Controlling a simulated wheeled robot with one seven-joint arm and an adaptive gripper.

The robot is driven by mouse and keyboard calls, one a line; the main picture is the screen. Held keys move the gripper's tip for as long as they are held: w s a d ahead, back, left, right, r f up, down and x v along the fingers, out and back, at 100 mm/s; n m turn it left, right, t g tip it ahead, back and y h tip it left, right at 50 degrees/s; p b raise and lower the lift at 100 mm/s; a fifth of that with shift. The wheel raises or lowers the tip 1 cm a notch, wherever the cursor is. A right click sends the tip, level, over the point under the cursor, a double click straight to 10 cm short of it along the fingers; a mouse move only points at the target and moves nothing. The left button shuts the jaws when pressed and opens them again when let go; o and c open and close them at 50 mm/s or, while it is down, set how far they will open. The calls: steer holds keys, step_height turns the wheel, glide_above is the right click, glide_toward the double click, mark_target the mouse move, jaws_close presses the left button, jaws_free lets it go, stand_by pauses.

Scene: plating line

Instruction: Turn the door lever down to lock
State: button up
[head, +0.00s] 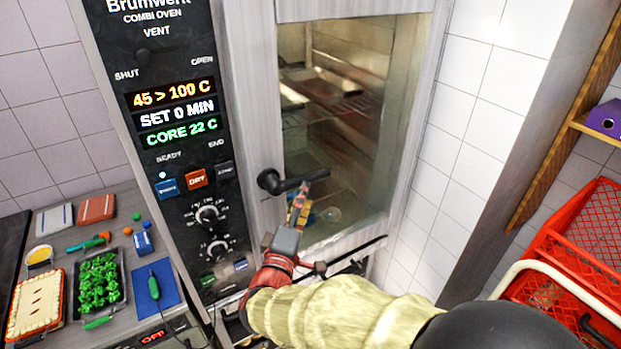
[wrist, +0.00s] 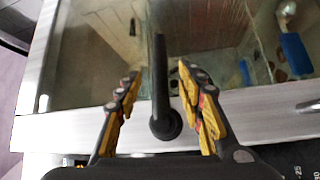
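The black door lever (head: 302,181) is on the left side of the combi oven's glass door (head: 350,130). It points right from its round hub, close to level. In the wrist view the lever (wrist: 160,80) runs between my fingers, with a gap on both sides. My gripper (head: 302,195) is open around the lever, its yellow-and-black fingers just below and in front of it in the head view. The wrist view shows my gripper (wrist: 158,75) spread, touching nothing that I can see. The door looks shut; racks show through the glass.
The oven's control panel (head: 175,120), with buttons and knobs, stands left of the door. Red crates (head: 575,240) stand at right. White tiled wall lies between.

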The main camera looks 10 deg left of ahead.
mark_target(311, 179)
steer(key=shift+w+d+r+p, duration=0.1)
steer(key=shift+w+d+p, duration=0.05)
steer(key=shift+w, duration=1.15)
steer(key=shift+w+d+r+p, duration=0.1)
steer(key=shift+w+d+r, duration=0.1)
steer(key=shift+w, duration=1.1)
steer(key=shift+w+d+r+p, duration=0.1)
steer(key=shift+w+d+p, duration=0.05)
steer(key=shift+w, duration=1.15)
steer(key=c, duration=0.3)
jaws_close()
